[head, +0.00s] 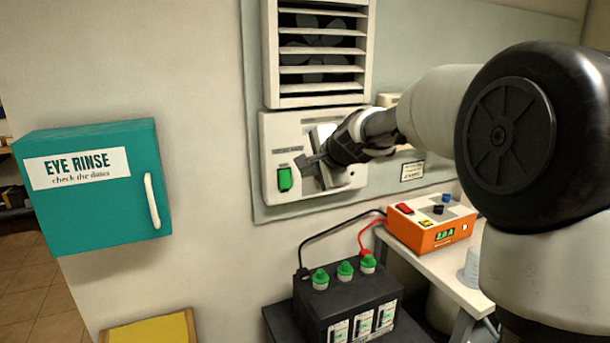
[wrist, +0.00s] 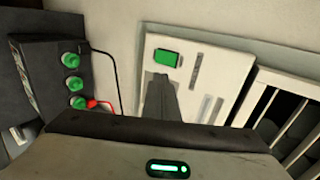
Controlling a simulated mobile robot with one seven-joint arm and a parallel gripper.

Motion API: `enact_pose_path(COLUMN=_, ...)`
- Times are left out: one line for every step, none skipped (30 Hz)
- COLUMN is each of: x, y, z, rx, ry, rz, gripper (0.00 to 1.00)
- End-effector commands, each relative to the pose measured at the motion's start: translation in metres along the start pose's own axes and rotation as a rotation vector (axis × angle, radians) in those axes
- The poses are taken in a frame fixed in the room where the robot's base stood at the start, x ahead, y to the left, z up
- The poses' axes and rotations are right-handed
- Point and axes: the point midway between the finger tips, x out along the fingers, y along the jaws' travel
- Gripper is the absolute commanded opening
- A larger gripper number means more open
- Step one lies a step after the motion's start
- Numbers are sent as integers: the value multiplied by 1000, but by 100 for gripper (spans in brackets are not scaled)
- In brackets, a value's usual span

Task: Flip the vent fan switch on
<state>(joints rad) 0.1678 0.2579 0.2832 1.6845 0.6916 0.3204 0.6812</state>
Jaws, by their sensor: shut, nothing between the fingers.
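A white switch panel (head: 272,132) is on the wall below the slatted vent fan (head: 318,52). A green rectangular piece (head: 284,179) sits at its lower left; I cannot tell whether it is the switch or a lamp. The green piece also shows in the wrist view (wrist: 166,58). My gripper (head: 308,164) is shut and empty in front of the panel, right of the green piece. In the wrist view its fingertips (wrist: 162,78) appear just below the green piece; contact cannot be told. My gripper and wrist hide part of the panel.
A teal eye rinse cabinet (head: 100,215) hangs at the left. Below the panel stands a black battery (head: 345,300) with green caps and black and red leads. An orange charger (head: 432,234) sits on a white bench (head: 450,277) at the right.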

Motion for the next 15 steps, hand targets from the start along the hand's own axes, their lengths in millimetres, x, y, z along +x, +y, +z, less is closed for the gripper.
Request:
enact_pose_path(x=0, y=0, z=0, rx=0, ry=0, rz=0, gripper=0)
enact_pose_path(x=0, y=0, z=0, rx=0, ry=0, rz=0, gripper=0)
enact_pose_path(x=0, y=0, z=0, rx=0, ry=0, rz=0, gripper=0)
enact_pose_path(x=0, y=0, z=0, rx=0, ry=0, rz=0, gripper=0)
enact_pose_path(x=0, y=0, z=0, rx=0, ry=0, rz=0, gripper=0)
enact_pose_path(x=0, y=0, z=0, rx=0, ry=0, rz=0, gripper=0)
enact_pose_path(x=0, y=0, z=0, rx=0, ry=0, rz=0, gripper=0)
enact_pose_path(x=0, y=0, z=0, rx=1, ry=0, rz=0, gripper=0)
enact_pose_path(x=0, y=0, z=-1, rx=1, ry=1, rz=3, gripper=0)
enact_pose_path(x=0, y=0, z=-1, rx=2, ry=2, rz=6, gripper=0)
enact_pose_path(x=0, y=1, z=-2, rx=4, ry=4, rz=10, gripper=0)
enact_pose_path(x=1, y=3, z=-3, rx=4, ry=5, rz=18, gripper=0)
enact_pose_path(x=2, y=4, z=-4, rx=4, ry=7, rz=24, gripper=0)
enact_pose_path(x=2, y=6, z=-4, rx=6, ry=8, rz=29, gripper=0)
enact_pose_path(x=3, y=8, z=-4, rx=5, ry=7, rz=34, gripper=0)
